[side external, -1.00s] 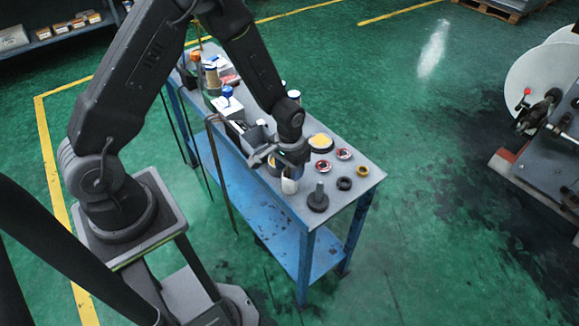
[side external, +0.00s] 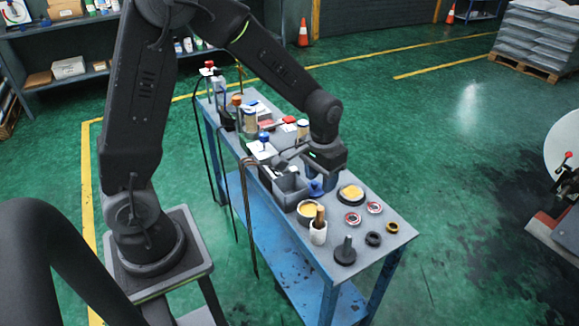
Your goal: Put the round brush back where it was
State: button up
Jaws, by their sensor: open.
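What looks like the round brush (side external: 320,213) stands upright with its brown handle up in a small white cup (side external: 318,234) on the blue table (side external: 385,232). Its lower end is hidden inside the cup. My gripper (side external: 316,184) is open, behind the brush and apart from it, low over the table beside a grey bin. A small blue item shows at the fingertips; I cannot tell whether it touches them.
A yellow-filled tub (side external: 308,211) stands right behind the cup, and a yellow-filled dish (side external: 350,194) to the right. Several small rings lie at right. The grey bin (side external: 290,188) and bottles crowd the left.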

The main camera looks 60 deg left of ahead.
jog(key=s+d+r+m+t, duration=0.1)
jog(key=s+r+t, duration=0.4)
jog(key=s+r, duration=1.1)
jog(key=shift+s+d+r+m, duration=0.2)
jog(key=shift+s+d+m, duration=0.15)
jog(key=shift+s, duration=0.35)
